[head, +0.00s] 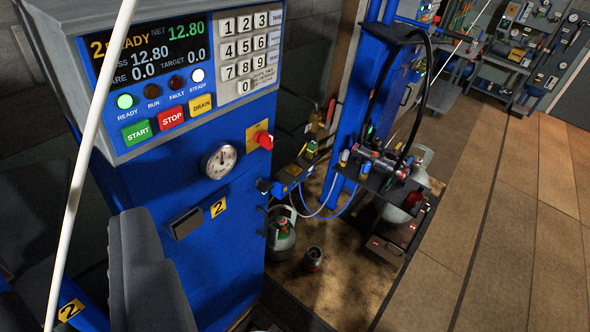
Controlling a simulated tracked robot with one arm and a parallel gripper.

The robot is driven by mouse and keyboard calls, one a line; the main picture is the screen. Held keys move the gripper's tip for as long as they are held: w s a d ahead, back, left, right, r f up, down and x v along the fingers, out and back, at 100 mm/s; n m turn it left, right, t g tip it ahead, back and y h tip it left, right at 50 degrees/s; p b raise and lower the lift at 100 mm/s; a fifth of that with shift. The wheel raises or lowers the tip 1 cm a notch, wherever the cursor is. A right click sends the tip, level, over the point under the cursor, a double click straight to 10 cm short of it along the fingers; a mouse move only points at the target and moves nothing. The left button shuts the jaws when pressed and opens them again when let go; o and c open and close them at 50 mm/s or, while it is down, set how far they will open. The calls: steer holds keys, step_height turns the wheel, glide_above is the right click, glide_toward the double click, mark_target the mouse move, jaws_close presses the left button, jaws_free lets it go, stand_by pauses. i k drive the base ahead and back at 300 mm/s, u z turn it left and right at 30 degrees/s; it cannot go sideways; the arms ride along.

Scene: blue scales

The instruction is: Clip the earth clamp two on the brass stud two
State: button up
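A dark grey ribbed shape (150,275) at the lower left looks like part of my gripper. It stands in front of the blue scale cabinet marked 2 (235,240). I cannot make out two separate fingertips or anything between them. I cannot pick out the earth clamp two or the brass stud two. A small dark bracket (186,223) sits on the cabinet front beside the yellow 2 label (218,208).
The control panel (180,75) reads READY and 12.80. A gauge (219,160) and a red knob (264,139) are on the cabinet. A white rod (85,150) crosses the left. The tiled floor at right (500,220) is clear.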

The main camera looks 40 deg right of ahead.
mark_target(312, 146)
steer(key=z, duration=0.4)
steer(key=k, duration=0.3)
steer(key=z, duration=0.8)
steer(key=k, duration=1.05)
steer(key=z, duration=1)
steer(key=i, duration=2.3)
steer(key=u, duration=0.45)
steer(key=i, duration=1.25)
steer(key=u, duration=1.3)
steer(key=i, duration=1.05)
steer(key=u, duration=0.65)
